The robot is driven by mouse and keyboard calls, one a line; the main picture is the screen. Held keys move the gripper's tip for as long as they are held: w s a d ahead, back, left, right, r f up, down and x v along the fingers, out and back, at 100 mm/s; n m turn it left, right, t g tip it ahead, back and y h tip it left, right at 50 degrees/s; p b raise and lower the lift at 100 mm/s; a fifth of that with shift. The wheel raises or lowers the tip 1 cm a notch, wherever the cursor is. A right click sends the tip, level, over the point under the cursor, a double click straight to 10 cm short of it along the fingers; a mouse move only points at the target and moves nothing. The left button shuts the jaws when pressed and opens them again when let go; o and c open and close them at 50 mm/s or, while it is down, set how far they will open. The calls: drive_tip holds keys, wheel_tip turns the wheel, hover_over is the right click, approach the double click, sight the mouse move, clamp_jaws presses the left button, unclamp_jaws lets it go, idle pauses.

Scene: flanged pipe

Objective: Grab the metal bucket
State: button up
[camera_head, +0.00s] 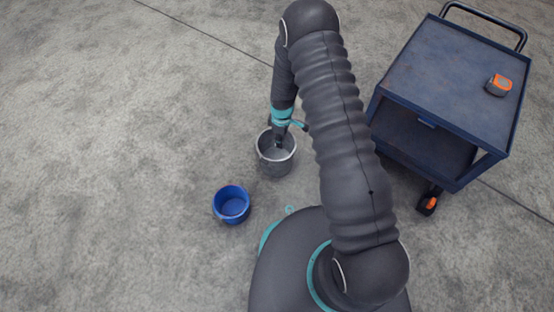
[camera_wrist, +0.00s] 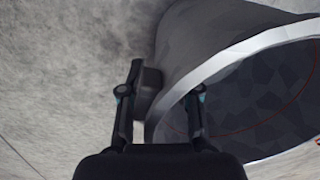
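The metal bucket (camera_head: 275,168) is grey and stands upright, left of my arm in the head view. I cannot tell whether its base touches the floor. The fingers look closed on the wall.
A small blue bucket (camera_head: 231,204) stands on the concrete floor just nearer and left of the metal bucket. A dark blue wheeled cart (camera_head: 440,70) stands at the right, with an orange and black tape measure (camera_head: 498,85) on top. The floor to the left is clear.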

clamp_jaws()
drive_tip(key=shift+r, duration=0.2)
idle(0.3)
